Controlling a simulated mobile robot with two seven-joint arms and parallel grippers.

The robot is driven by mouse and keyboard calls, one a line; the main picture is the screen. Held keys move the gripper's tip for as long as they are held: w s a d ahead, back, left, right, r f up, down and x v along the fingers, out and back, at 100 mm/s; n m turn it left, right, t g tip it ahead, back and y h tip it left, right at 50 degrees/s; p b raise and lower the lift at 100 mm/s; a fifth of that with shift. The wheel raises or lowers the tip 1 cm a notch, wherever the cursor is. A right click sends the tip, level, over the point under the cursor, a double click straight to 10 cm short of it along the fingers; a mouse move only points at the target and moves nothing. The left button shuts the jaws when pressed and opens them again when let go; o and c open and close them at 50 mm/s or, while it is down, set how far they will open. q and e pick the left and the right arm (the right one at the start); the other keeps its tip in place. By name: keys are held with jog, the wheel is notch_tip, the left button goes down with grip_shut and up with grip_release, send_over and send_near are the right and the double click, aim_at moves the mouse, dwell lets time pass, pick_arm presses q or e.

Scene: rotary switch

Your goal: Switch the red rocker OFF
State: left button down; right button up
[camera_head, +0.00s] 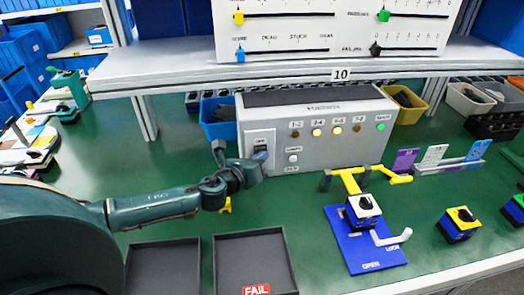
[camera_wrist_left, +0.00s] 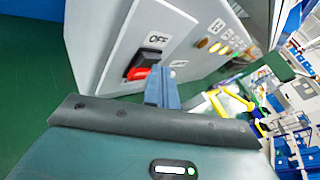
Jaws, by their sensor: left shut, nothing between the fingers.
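The grey control box (camera_head: 340,150) stands on the green bench and has a switch plate at its left end. The rocker (camera_wrist_left: 140,72) shows in the left wrist view below an "OFF" label (camera_wrist_left: 157,39), with a red lower part and a dark upper part. In the head view only its dark top (camera_head: 261,149) shows clearly; the gripper is in front of the lower part. My left gripper (camera_head: 263,157) is shut and empty, its blue fingers (camera_wrist_left: 160,80) pointing at the plate just beside the rocker. I cannot tell whether they touch it. My right gripper is not in view.
A row of lamps (camera_head: 337,131) and a white button (camera_head: 293,158) are on the box front. A shelf edge (camera_head: 300,78) hangs above it. A blue bin (camera_head: 218,120) stands behind left. Dark trays (camera_head: 205,280) and a blue lockout board (camera_head: 358,250) lie in front.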

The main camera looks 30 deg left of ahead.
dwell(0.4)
pick_arm(q)
jog(key=shift+s+d+f, duration=0.15)
jog(key=shift+s+d, duration=0.3)
jog(key=shift+s, duration=0.15)
jog(key=shift+s+d+f+p, duration=0.2)
jog(key=shift+s+d+p, duration=0.1)
jog(key=shift+s+d, duration=0.6)
jog(key=shift+s+d+f+p, duration=0.15)
jog(key=shift+s+d+p, duration=0.15)
jog(key=shift+s+d, duration=0.55)
jog(key=shift+s+a, duration=0.25)
